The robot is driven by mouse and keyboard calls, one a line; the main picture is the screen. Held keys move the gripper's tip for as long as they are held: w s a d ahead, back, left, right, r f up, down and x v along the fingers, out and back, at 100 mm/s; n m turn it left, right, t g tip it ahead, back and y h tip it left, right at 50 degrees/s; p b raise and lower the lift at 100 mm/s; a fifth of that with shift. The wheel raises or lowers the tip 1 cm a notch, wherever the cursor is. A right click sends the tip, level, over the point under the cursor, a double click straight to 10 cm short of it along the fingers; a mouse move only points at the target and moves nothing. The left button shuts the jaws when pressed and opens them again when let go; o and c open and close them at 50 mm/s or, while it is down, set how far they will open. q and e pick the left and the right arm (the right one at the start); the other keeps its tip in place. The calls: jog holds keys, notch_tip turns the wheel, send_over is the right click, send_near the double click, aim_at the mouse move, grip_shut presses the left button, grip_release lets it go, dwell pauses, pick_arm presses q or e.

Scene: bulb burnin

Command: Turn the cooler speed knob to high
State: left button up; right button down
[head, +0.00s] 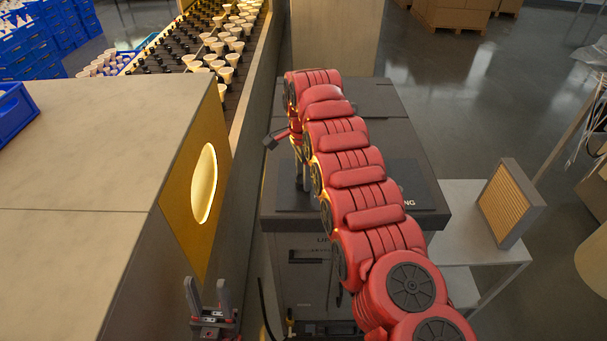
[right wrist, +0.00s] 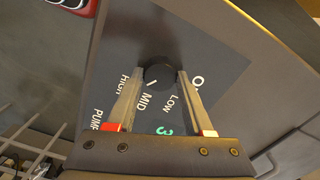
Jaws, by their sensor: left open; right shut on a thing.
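The cooler (head: 410,165) is a dark-topped box in the middle of the head view, below my red right arm. Its speed knob (right wrist: 158,76) is round and black and shows in the right wrist view on a grey panel (right wrist: 205,60). Labels HIGH, MID, LOW and a partly hidden O word curve around it. A short white mark at the knob's lower left edge lies close to MID, on the HIGH side. My right gripper (right wrist: 159,80) is shut on the knob, one finger on each side. My left gripper (head: 210,305) is open and empty, low beside the yellow-sided counter.
A pale-topped counter (head: 90,130) with a yellow end panel stands at left. A conveyor (head: 190,65) with bulbs runs behind it. A small table (head: 470,210) at right holds a framed filter-like panel (head: 508,203). The floor at upper right is open.

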jog(key=shift+r+m, duration=0.1)
jog(key=shift+m, duration=0.8)
jog(key=shift+c, duration=1.4)
grip_release()
jog(key=shift+r, duration=0.45)
notch_tip(320, 180, up, 11)
jog(key=p, duration=1)
jog(key=shift+p, duration=0.4)
